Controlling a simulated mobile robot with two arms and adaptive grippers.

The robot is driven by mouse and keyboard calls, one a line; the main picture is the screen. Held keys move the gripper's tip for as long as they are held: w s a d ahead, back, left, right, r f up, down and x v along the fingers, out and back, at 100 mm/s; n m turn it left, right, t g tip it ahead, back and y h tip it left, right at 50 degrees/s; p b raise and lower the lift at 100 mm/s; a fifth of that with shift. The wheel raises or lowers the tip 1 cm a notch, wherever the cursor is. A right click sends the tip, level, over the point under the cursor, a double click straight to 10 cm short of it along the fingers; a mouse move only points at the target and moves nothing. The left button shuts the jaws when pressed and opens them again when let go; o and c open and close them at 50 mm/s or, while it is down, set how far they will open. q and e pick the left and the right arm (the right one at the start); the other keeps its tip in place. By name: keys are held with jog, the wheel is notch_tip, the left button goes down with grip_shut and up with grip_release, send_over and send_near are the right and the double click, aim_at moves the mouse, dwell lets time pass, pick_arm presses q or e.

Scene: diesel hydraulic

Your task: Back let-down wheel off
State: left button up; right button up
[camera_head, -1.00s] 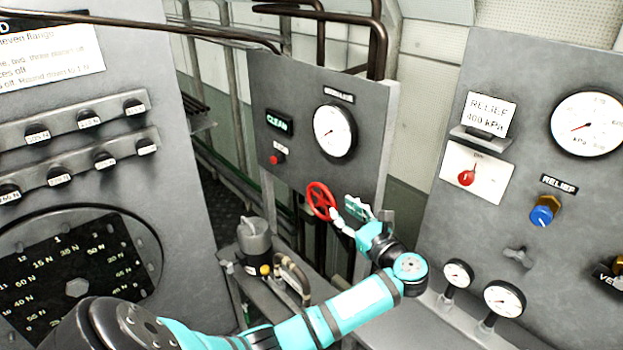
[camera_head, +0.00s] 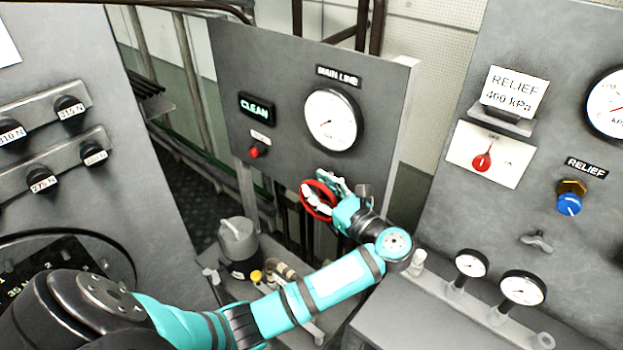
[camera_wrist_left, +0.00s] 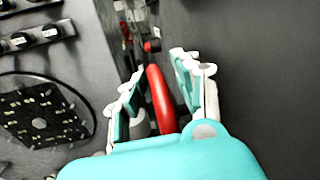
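The red let-down wheel (camera_head: 305,190) is on the lower edge of the grey main line panel, below the round gauge. My left gripper (camera_head: 325,192) is at the wheel, its fingers overlapping it in the head view. In the left wrist view the wheel's red rim (camera_wrist_left: 160,98) stands between the two spread fingers of the left gripper (camera_wrist_left: 160,90), with a gap showing on the right side. The wheel's hub and lower part are hidden by the gripper. My right gripper is not in view.
The main line gauge (camera_head: 333,119), a green CLEAN sign (camera_head: 257,107) and a red button (camera_head: 255,152) sit above the wheel. A relief panel with a blue knob (camera_head: 569,204) and small gauges (camera_head: 522,288) stands to the right. A grey canister (camera_head: 238,240) stands below left.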

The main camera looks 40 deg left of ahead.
pick_arm(q)
jog(key=shift+s+d+r, duration=0.1)
jog(key=shift+d, duration=0.1)
jog(key=shift+c, duration=0.7)
jog(key=shift+s+r, duration=0.1)
jog(key=shift+s, duration=0.1)
grip_shut()
jog(key=shift+w, duration=0.1)
